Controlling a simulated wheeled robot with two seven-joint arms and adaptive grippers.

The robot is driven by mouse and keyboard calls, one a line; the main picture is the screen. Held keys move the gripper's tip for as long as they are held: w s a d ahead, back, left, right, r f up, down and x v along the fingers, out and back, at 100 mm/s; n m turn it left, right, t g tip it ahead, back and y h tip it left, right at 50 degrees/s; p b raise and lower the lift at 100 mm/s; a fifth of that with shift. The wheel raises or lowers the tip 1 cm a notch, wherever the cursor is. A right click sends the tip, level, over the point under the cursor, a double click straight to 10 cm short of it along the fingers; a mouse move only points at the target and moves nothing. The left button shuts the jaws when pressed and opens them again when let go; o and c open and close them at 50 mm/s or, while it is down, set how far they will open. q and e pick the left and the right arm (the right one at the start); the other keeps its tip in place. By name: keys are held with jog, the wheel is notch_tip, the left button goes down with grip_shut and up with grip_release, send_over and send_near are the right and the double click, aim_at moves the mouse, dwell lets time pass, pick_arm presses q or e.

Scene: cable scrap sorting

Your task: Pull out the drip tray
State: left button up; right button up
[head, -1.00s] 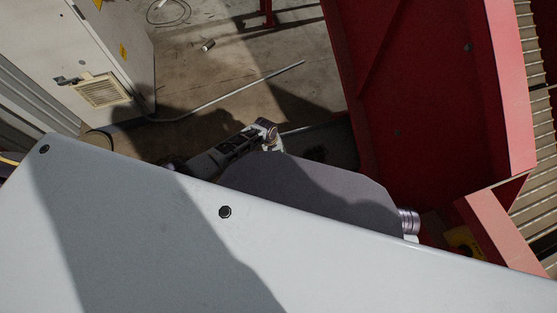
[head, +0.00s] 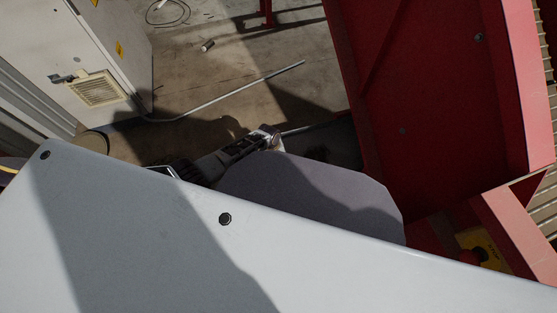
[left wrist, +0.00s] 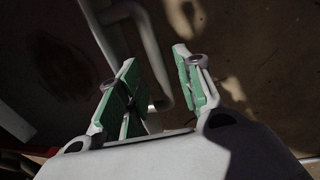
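The drip tray (head: 340,148) is a dark, shallow tray on the floor beside the red machine, partly hidden by my own body. A dark stain shows on it, also in the left wrist view (left wrist: 62,70). A pale bent bar, which looks like its handle (head: 297,130), sticks out at its left end. My left gripper (head: 272,137) is beside this bar. In the left wrist view my left gripper (left wrist: 158,72) is open, with green-padded fingers, and the bar (left wrist: 152,50) runs through the gap between them. I cannot tell whether they touch. My right gripper is out of view.
The red machine (head: 440,100) stands at the right, with a yellow box with a red button (head: 478,250) low on it. A white cabinet (head: 90,60) stands at the left. A thin grey pipe (head: 230,97) lies across the otherwise mostly clear concrete floor.

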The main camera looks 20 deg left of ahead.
pick_arm(q)
jog(key=shift+f, duration=0.1)
dwell(0.3)
grip_shut()
jog(key=w+d, duration=0.1)
jog(key=w+d+b, duration=0.1)
jog(key=d, duration=0.1)
dwell(0.6)
grip_release()
jog(key=shift+r, duration=0.2)
